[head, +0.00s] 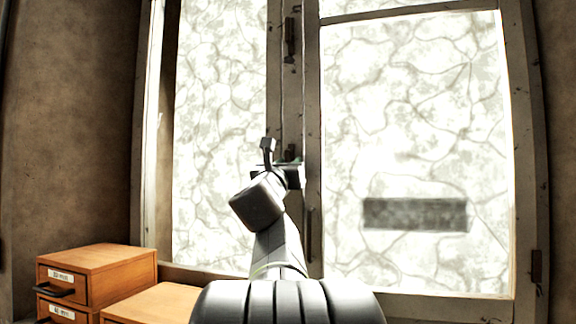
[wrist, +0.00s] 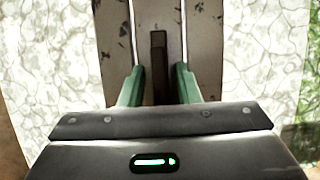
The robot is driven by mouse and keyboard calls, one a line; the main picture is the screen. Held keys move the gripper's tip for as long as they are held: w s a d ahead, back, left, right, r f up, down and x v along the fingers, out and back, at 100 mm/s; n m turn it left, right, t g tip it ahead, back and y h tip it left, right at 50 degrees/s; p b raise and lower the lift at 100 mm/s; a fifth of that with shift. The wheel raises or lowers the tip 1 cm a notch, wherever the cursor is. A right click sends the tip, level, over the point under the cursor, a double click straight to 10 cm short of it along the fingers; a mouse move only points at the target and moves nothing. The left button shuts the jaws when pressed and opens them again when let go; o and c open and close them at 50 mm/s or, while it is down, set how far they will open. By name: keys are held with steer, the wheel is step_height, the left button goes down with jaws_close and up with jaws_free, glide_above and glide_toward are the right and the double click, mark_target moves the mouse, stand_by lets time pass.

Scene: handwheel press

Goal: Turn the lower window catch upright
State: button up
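The window's lower catch (wrist: 158,45) is a dark, narrow bar on the worn centre post. In the wrist view it lies along the post, its length running up and down the picture. My gripper (wrist: 159,70) is open, with one green finger on each side of the bar and a gap on both sides. I cannot tell how deep the fingers reach around it. In the head view my gripper (head: 290,172) is at the centre post, and a small dark part of the lower catch (head: 291,151) shows just above it; the rest is hidden.
The upper catch (head: 289,40) is upright, higher on the same post. Bright panes (head: 420,110) lie on both sides. A dark bar-shaped patch (head: 415,214) shows on the right pane. Wooden drawer boxes (head: 110,275) stand at the lower left.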

steer(key=shift+s, duration=0.1)
steer(key=b+v, duration=0.3)
steer(key=v, duration=1)
steer(key=shift+s+a+f, duration=0.1)
steer(key=shift+s+f, duration=0.05)
steer(key=shift+s, duration=0.15)
steer(key=p+x, duration=0.3)
steer(key=x, duration=1.1)
steer(key=shift+s, duration=0.1)
